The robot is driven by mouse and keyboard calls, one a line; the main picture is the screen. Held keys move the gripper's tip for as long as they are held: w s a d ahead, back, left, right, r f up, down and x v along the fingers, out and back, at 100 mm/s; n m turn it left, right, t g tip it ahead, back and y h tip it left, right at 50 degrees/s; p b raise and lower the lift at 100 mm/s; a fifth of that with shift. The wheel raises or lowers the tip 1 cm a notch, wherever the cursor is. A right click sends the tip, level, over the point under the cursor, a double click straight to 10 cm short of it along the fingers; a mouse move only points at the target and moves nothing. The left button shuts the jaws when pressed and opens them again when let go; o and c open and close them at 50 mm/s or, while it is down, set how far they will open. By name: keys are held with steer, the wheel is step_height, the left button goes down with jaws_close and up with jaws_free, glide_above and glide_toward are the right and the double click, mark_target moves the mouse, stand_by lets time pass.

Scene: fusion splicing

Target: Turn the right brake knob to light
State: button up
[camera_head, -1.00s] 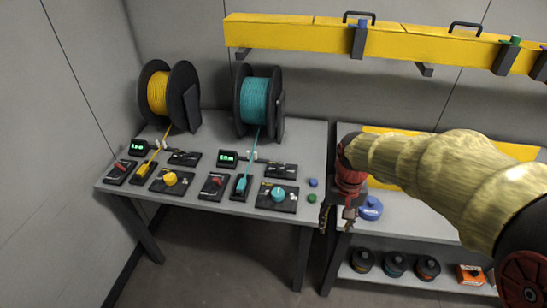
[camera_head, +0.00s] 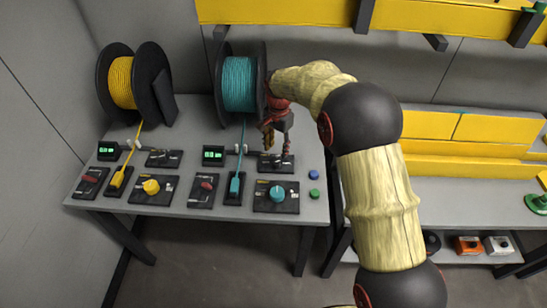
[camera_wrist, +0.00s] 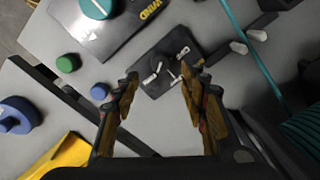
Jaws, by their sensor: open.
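The right-hand station has a small black panel (camera_head: 270,163) with white markings, behind a larger black panel with a round teal knob (camera_head: 278,194). In the wrist view the small panel (camera_wrist: 153,80) lies between and beyond my fingertips; a small dark knob or lever on it (camera_wrist: 172,72) is hard to make out, and its setting cannot be read. The teal knob (camera_wrist: 98,8) is at the top edge there, on a panel lettered "WIND". My gripper (camera_head: 277,146) is open and empty, pointing down above the small panel; it also shows in the wrist view (camera_wrist: 163,75).
A teal spool (camera_head: 240,84) stands close left of my gripper, its cable (camera_head: 241,150) running forward. Blue (camera_head: 314,175) and green (camera_head: 314,193) buttons lie near the table's right edge. A yellow beam (camera_head: 290,12) crosses the wall above.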

mark_target(276, 162)
steer(key=shift+w+f, duration=0.1)
steer(key=shift+f, duration=0.2)
step_height(276, 162, down, 7)
steer(key=b, duration=0.2)
steer(key=shift+a+f+b, duration=0.1)
steer(key=shift+f+b, duration=0.1)
steer(key=shift+b, duration=0.2)
steer(key=shift+c, duration=1.1)
steer(key=shift+r, duration=0.1)
jaws_close()
